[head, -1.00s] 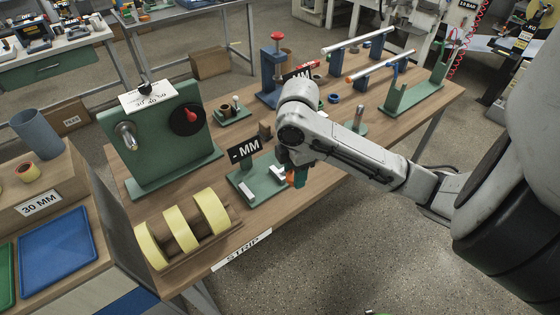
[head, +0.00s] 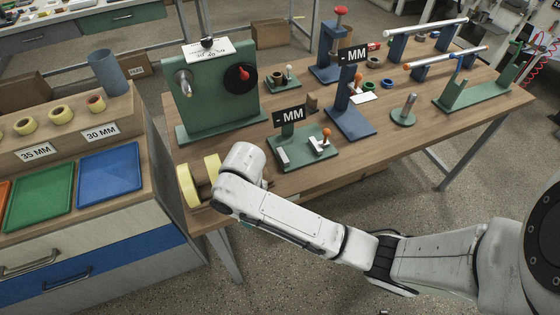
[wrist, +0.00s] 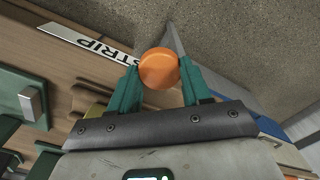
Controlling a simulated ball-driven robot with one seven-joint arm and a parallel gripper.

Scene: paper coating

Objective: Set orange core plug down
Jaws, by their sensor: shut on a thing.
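The orange core plug (wrist: 159,68) shows in the wrist view as a round orange disc between the green fingers of my gripper (wrist: 159,78). My gripper is shut on it and holds it over the bench's STRIP edge, with grey floor beyond. In the head view my arm's wrist (head: 240,170) is at the bench's front left corner, beside the yellow tape rolls (head: 190,186). The fingers and the plug are hidden behind the arm there.
A green gauge fixture (head: 305,150) with an orange-topped knob stands right of my wrist. At left are a blue tray (head: 110,172) and a green tray (head: 40,196) on a drawer unit, with cores behind. A green crank machine (head: 218,95) stands at the back.

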